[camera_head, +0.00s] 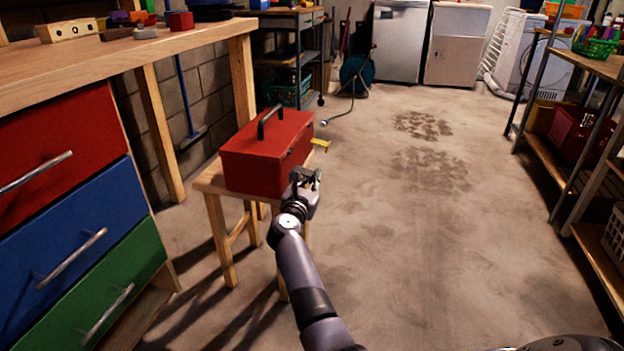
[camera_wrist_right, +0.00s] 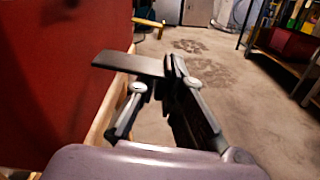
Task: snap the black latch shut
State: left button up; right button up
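A red toolbox (camera_head: 262,158) with a black top handle (camera_head: 270,118) stands on a small wooden stool (camera_head: 212,186), its lid down. My right gripper (camera_head: 307,178) is beside the toolbox's right-hand side, low near the stool top. My left gripper is out of view.
A workbench (camera_head: 100,60) with red, blue and green drawers stands on the left. A yellow object (camera_head: 320,144) shows just past the toolbox. Shelves (camera_head: 585,66) with baskets line the right. The concrete floor between is clear.

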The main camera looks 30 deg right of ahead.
grip_shut()
